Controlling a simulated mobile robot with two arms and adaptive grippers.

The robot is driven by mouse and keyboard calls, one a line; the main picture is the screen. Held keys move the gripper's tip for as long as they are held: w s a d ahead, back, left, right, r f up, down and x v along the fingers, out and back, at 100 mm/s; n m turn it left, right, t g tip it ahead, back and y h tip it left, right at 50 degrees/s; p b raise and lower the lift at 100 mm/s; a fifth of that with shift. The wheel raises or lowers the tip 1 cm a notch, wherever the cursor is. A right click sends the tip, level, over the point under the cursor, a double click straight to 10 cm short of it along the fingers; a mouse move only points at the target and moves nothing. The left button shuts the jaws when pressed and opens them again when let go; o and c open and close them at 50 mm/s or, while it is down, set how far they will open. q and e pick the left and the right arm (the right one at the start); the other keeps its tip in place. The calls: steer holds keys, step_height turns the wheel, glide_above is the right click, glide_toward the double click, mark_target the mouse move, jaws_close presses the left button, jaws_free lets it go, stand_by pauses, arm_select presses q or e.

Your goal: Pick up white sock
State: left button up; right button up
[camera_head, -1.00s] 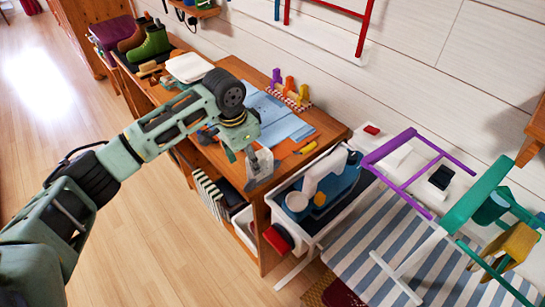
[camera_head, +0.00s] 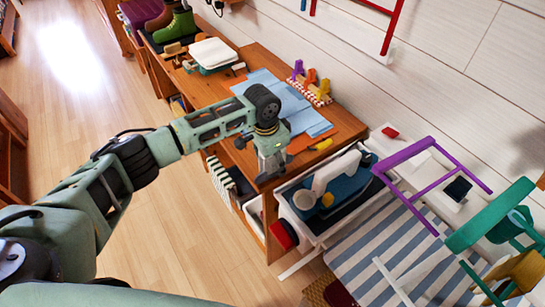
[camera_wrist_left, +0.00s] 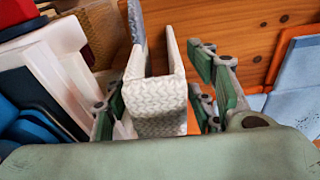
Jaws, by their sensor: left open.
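A white, woven-textured piece that looks like the white sock (camera_wrist_left: 160,105) stands between the fingers of my left gripper (camera_wrist_left: 160,88) in the left wrist view, with a grey strip at its upper left. The green-padded fingers are open on either side of it, with gaps showing. In the head view my left gripper (camera_head: 271,163) points down at the front right corner of the wooden desk (camera_head: 345,125). It mostly hides the sock there. My right gripper is not in view.
A white bin (camera_head: 310,225) with blue things stands right of the desk corner. Light blue cloth (camera_head: 310,124) and a yellow-handled tool (camera_head: 321,144) lie on the desk. The wooden floor (camera_head: 170,235) is clear at the left.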

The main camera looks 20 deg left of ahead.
arm_select(q)
steer(key=shift+c, duration=0.7)
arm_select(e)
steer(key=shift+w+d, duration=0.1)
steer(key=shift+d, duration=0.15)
arm_select(q)
steer(key=c, duration=1)
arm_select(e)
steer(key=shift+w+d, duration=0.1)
arm_select(q)
step_height(320, 180, up, 9)
steer(key=shift+b, duration=0.75)
steer(key=shift+r, duration=0.7)
steer(key=s+r+n, duration=0.2)
steer(key=s+r, duration=0.1)
steer(key=s, duration=0.1)
steer(key=s+a+r+n, duration=0.1)
steer(key=s+r+n, duration=0.2)
steer(key=s, duration=0.2)
steer(key=s+a+r+n+y, duration=0.1)
steer(key=s+r+n, duration=0.1)
steer(key=s, duration=0.3)
steer(key=shift+a+r+n, duration=0.1)
steer(key=shift+r+n, duration=0.3)
steer(key=shift+n, duration=0.3)
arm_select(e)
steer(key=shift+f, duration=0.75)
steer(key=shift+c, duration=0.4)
